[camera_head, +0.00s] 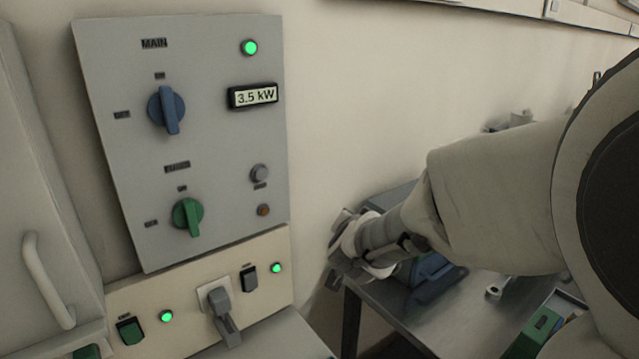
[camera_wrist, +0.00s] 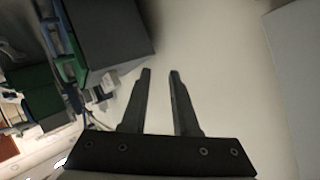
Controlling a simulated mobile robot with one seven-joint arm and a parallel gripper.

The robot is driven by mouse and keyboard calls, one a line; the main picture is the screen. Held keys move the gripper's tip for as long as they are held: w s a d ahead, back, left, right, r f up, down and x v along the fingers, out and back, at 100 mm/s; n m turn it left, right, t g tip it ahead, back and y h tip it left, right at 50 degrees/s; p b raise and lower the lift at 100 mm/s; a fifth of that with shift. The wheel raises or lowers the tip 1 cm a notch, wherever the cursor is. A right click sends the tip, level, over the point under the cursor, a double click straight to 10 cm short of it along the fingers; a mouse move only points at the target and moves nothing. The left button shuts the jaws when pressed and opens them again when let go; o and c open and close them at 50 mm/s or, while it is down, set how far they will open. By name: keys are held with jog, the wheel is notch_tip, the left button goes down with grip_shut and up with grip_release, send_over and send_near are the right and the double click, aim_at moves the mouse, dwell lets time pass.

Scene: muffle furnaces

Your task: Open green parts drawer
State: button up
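I cannot tell for sure which thing is the green parts drawer. In the wrist view a green block-like thing (camera_wrist: 42,103) shows at the left, and a dark box (camera_wrist: 112,38) with a green side stands at the upper left. In the head view a green thing (camera_head: 533,334) lies at the lower right. My gripper (camera_wrist: 160,74) is open, with an empty gap between two dark fingers and a pale surface behind them. In the head view my wrist reaches over the bench, and the fingers are hard to make out.
A grey control panel (camera_head: 225,190) with blue and green knobs hangs on the wall at the left. Below it is a beige panel (camera_head: 190,290) with a plug and green lights. A grey bench (camera_head: 455,315) holds a blue thing (camera_head: 430,283) beneath my arm. A cabinet handle (camera_head: 47,282) shows far left.

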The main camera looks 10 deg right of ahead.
jog(key=s+d+f+m+g+h+b, duration=0.4)
jog(key=d+f+m+h+b, duration=0.2)
jog(key=d+f+h, duration=0.5)
jog(key=shift+h, duration=0.8)
jog(key=b+x, duration=0.1)
jog(key=x, duration=0.4)
jog(key=b+x, duration=0.1)
jog(key=x, duration=0.4)
jog(key=w+b+x, duration=0.1)
jog(key=x, duration=0.5)
jog(key=shift+a+f, duration=0.2)
jog(key=shift+a, duration=0.15)
grip_shut()
